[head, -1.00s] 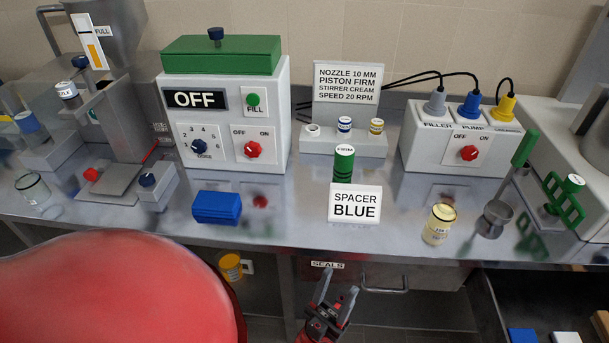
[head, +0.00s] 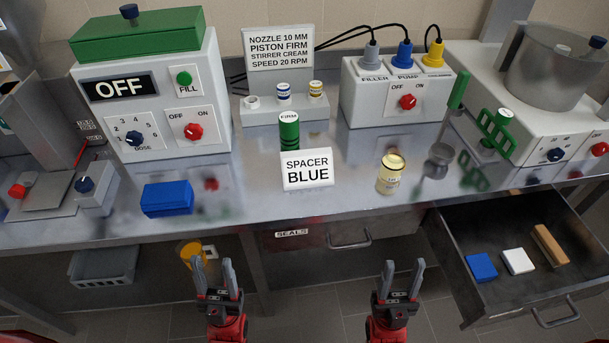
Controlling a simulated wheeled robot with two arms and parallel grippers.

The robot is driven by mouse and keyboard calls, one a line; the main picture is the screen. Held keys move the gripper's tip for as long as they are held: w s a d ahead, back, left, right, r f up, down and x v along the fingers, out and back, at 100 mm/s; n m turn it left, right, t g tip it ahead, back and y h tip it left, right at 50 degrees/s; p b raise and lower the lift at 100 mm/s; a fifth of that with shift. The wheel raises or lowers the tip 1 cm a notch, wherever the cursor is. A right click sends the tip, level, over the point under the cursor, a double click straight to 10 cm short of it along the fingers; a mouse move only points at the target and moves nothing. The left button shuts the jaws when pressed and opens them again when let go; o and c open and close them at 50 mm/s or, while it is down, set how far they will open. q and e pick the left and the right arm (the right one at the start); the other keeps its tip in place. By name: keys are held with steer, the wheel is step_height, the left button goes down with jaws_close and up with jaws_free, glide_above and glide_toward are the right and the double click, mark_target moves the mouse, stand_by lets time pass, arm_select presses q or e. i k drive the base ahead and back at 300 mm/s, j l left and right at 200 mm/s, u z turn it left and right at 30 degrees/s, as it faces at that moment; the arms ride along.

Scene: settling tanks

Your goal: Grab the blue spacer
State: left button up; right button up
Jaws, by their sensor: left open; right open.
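A flat blue block (head: 481,267), which looks like the blue spacer, lies in the open drawer (head: 548,298) at the right. It is at the left of a white block (head: 517,261) and a tan block (head: 550,246). A sign on the bench (head: 307,170) reads SPACER BLUE. A thicker blue block (head: 167,199) lies on the bench top at the left. My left gripper (head: 213,276) is open and empty in front of the bench, below its edge. My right gripper (head: 403,277) is open and empty, left of the drawer and apart from the blue block in it.
The bench front edge (head: 245,239) runs between the grippers and the machines. A jar (head: 391,174) and a green FIRM cylinder (head: 289,130) stand on the bench. A closed drawer (head: 330,240) marked SEALS is under it. The floor in front is clear.

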mark_target(482, 268)
steer(key=z, duration=1.55)
